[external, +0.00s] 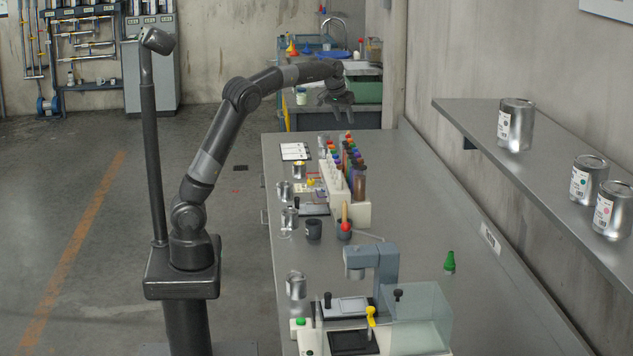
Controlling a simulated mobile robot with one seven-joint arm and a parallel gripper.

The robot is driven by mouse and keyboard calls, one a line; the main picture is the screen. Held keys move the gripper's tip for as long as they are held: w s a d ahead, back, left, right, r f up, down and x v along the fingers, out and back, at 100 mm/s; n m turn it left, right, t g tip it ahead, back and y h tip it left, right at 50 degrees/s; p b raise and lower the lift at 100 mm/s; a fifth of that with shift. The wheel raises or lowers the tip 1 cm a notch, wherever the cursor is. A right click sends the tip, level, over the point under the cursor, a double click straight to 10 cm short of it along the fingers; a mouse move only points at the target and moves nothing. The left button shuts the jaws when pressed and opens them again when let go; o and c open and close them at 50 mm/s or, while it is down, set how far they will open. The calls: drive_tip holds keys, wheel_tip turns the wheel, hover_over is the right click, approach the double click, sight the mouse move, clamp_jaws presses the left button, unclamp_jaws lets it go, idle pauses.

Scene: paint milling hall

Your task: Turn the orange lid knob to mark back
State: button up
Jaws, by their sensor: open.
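My gripper (337,105) is at the end of my outstretched arm, above the far end of the long grey bench (420,205) and in front of the sink table behind it. It points down, is open and holds nothing that I can see. I cannot make out an orange lid knob or its marks for certain; it may be too small or hidden. A machine (372,262) with a clear guard and a yellow handle (371,316) stands at the near end of the bench, far from my gripper.
A white rack (357,212) of tubes with coloured caps stands mid-bench. Metal cans (295,286), a dark cup (313,229) and a green bottle (449,262) stand around it. A wall shelf (470,118) with cans runs along the right. The bench's right side is mostly clear.

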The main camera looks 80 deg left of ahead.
sight(350, 139)
drive_tip(key=x, duration=1)
drive_tip(key=shift+c, duration=0.4)
clamp_jaws()
